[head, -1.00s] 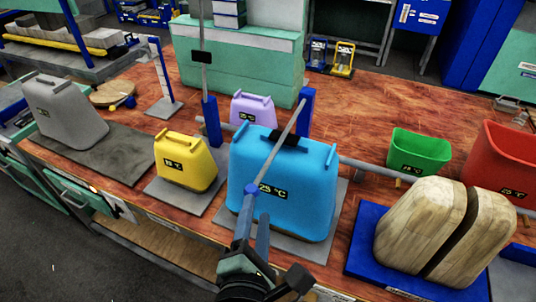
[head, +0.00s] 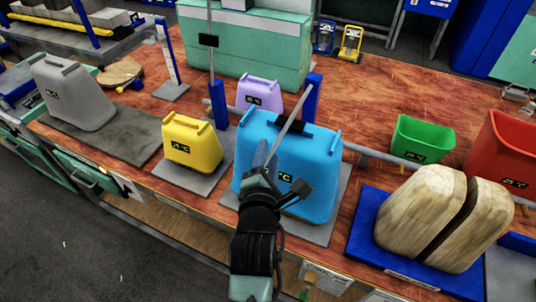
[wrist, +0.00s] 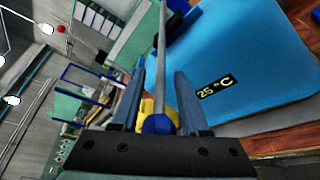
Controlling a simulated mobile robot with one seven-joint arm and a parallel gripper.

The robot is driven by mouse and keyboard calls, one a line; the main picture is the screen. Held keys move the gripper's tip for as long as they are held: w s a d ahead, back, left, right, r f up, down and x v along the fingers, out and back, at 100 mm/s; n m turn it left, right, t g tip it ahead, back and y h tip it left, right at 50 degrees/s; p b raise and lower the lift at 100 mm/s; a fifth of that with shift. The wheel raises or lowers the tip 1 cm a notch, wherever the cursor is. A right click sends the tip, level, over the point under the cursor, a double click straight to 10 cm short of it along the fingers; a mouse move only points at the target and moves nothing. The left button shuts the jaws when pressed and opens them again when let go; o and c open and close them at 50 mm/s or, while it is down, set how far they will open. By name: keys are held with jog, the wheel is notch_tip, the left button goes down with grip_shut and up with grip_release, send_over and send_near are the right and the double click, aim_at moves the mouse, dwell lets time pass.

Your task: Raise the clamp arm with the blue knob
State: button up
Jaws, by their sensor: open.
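The lowered clamp arm (head: 291,104) slants from a blue post (head: 312,96) across the top of the blue canister (head: 318,150), its black pad on the canister top. In the wrist view its grey rod (wrist: 162,50) runs between my fingers. The blue knob (wrist: 157,124) at its near end sits between the open fingers, near the palm. In the head view my gripper hides the knob. My gripper (head: 266,152) is in front of the blue canister; in the wrist view its fingers (wrist: 160,80) stand apart on both sides of the rod.
Another clamp arm (head: 210,68) stands upright behind the yellow canister (head: 192,146). A grey canister (head: 70,92) is left and a purple one (head: 260,95) behind. A wooden block (head: 425,215) on a blue base is at right, with green (head: 418,140) and red (head: 505,150) bins beyond.

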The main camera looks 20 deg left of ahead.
grip_shut()
jog(key=shift+f, duration=0.1)
